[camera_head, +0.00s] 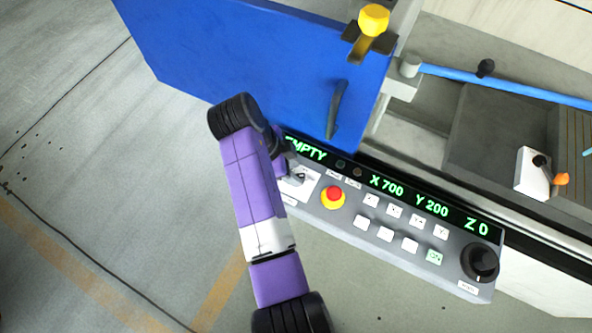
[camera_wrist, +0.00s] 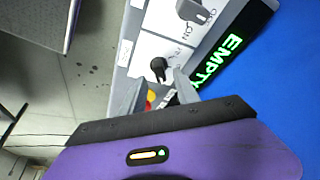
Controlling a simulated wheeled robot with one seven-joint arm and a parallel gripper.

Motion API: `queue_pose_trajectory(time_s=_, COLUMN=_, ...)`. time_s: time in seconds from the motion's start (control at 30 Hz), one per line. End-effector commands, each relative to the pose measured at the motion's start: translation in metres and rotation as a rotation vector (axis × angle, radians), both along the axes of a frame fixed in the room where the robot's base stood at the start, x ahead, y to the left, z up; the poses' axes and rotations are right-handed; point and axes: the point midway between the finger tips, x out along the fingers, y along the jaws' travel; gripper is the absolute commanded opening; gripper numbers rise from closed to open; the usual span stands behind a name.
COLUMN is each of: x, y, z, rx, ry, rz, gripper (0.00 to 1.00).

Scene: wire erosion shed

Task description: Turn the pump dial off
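In the wrist view a small black dial (camera_wrist: 158,66) sits on a white plate of the control panel. A larger grey rotary switch (camera_wrist: 194,11) is beyond it at the top edge. Lettering beside them is too blurred to tell which is the pump dial. My gripper (camera_wrist: 158,84) is open, its two grey fingers apart with the black dial between and just beyond their tips. No contact is clear. In the head view my gripper (camera_head: 290,173) is over the panel's left end, where my arm hides part of the panel.
A red emergency button with a yellow collar (camera_head: 333,196) is close right of my gripper. The panel (camera_head: 345,222) carries several white buttons, a green-lettered display (camera_head: 400,190) and a large black knob (camera_head: 480,262). A blue door (camera_head: 260,50) with a dark handle stands behind. Floor at left is clear.

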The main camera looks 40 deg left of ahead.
Motion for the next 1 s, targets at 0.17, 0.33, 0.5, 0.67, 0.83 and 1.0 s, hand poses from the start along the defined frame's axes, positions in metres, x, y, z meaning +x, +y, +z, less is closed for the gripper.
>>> queue_pose_trajectory(time_s=0.17, x=0.005, y=-0.005, z=-0.016, rx=-0.001, ry=0.001, rz=0.000, gripper=0.37)
queue_pose_trajectory(time_s=0.33, x=0.006, y=-0.005, z=-0.020, rx=0.001, ry=0.000, rz=0.000, gripper=0.37)
queue_pose_trajectory(time_s=0.5, x=0.006, y=-0.005, z=-0.020, rx=0.001, ry=0.000, rz=0.000, gripper=0.37)
queue_pose_trajectory(time_s=0.67, x=0.006, y=-0.005, z=-0.020, rx=0.001, ry=0.000, rz=0.000, gripper=0.06)
queue_pose_trajectory(time_s=0.83, x=0.006, y=-0.005, z=-0.020, rx=0.001, ry=0.000, rz=0.000, gripper=0.00)
queue_pose_trajectory(time_s=1.0, x=0.006, y=-0.005, z=-0.019, rx=0.001, ry=-0.001, rz=0.011, gripper=0.00)
